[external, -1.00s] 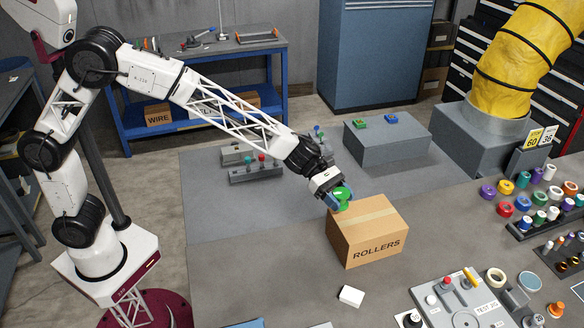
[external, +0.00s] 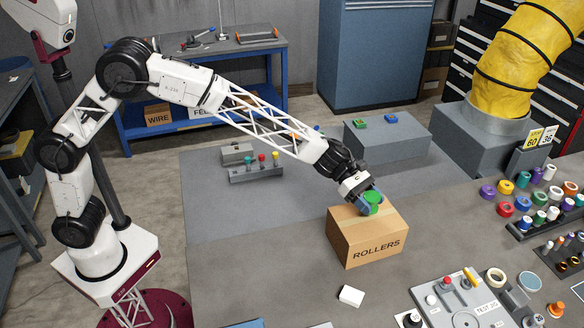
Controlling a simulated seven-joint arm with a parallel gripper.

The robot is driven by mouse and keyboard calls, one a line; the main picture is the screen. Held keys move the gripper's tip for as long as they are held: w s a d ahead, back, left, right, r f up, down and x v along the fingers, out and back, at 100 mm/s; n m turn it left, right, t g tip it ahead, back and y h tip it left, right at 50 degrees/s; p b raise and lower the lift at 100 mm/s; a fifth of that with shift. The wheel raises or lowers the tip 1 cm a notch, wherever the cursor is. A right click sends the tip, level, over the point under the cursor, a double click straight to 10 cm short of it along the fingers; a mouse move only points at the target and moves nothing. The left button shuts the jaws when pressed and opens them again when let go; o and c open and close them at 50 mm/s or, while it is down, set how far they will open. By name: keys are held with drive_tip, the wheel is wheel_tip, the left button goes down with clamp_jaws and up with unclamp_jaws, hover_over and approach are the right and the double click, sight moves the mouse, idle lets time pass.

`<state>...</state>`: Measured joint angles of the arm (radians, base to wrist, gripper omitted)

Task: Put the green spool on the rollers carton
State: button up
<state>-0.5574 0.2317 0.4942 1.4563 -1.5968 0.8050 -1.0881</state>
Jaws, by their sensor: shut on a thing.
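The green spool (external: 372,200) is held in my gripper (external: 370,206), whose blue fingers are shut on it. The spool is over the top of the rollers carton (external: 368,243), a brown box labelled ROLLERS on its front. The spool is at or just above the carton's top face; I cannot tell whether it touches. The fingers partly hide the spool's lower side.
A white block (external: 351,296) lies on the table in front of the carton. A grey test panel (external: 462,305) and several coloured spools stand to the right. A grey box (external: 388,140) and a knob strip (external: 256,173) are behind. Table left of the carton is clear.

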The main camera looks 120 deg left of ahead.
sight(368, 218)
drive_tip(key=shift+f, duration=1.75)
drive_tip(key=shift+f, duration=0.1)
drive_tip(key=o, duration=1)
drive_tip(key=shift+s, duration=0.1)
drive_tip(key=shift+v, duration=0.8)
drive_tip(key=v, duration=1)
